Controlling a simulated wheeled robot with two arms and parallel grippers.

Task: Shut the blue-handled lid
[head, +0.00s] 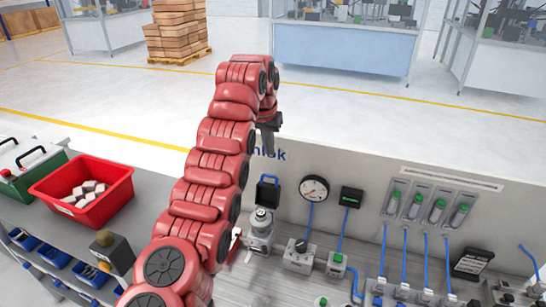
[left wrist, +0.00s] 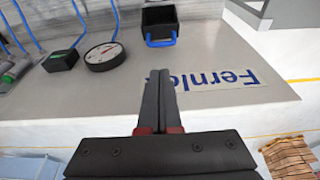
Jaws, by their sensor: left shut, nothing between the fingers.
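The blue-handled lid (head: 268,194) is a small black lid with a blue handle on its upper edge. It stands raised, open, above a grey metal device (head: 261,228) on the bench, in front of the backboard. The lid also shows upside down at the top of the left wrist view (left wrist: 158,20), with the blue handle toward my fingers. My left gripper (head: 268,150) hangs near the top of the backboard, above the lid and apart from it. Its dark fingers are closed together and empty in the left wrist view (left wrist: 159,75). My right gripper is not in view.
A round gauge (head: 314,188) and a small black display (head: 351,197) sit right of the lid. Several green-capped cylinders (head: 437,212) and blue tubes are farther right. A red bin (head: 113,207) with pale blocks stands on the left. The space above the backboard is free.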

